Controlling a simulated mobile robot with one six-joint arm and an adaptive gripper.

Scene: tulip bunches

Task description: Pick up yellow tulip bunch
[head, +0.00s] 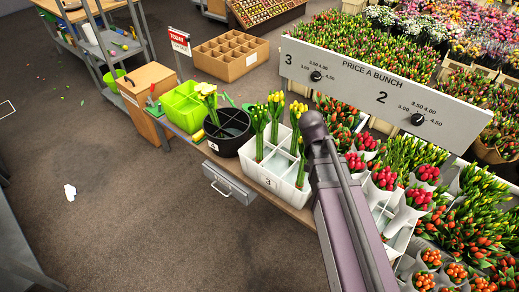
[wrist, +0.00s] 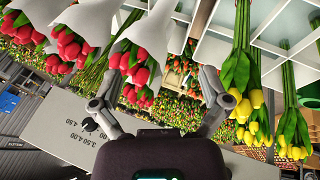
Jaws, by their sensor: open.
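Several yellow tulip bunches (head: 276,113) with green stems stand upright in a white divided crate (head: 287,194) marked 3, in the middle of the head view. In the wrist view the picture is turned over, and yellow bunches (wrist: 245,105) hang at the right, outside my fingers. My gripper (wrist: 162,80) is open and empty. Red tulip bunches (wrist: 137,62) in white wrap show between and left of its fingers, with no clear contact. In the head view my arm hides the gripper and the crate's right side.
A black bucket (head: 231,148) with a pale yellow bunch stands left of the crate. A green bin (head: 183,107) is beyond it. A price sign (head: 375,88) stands behind the crate. Wrapped red bunches (head: 385,178) crowd the right. The floor at left is mostly clear.

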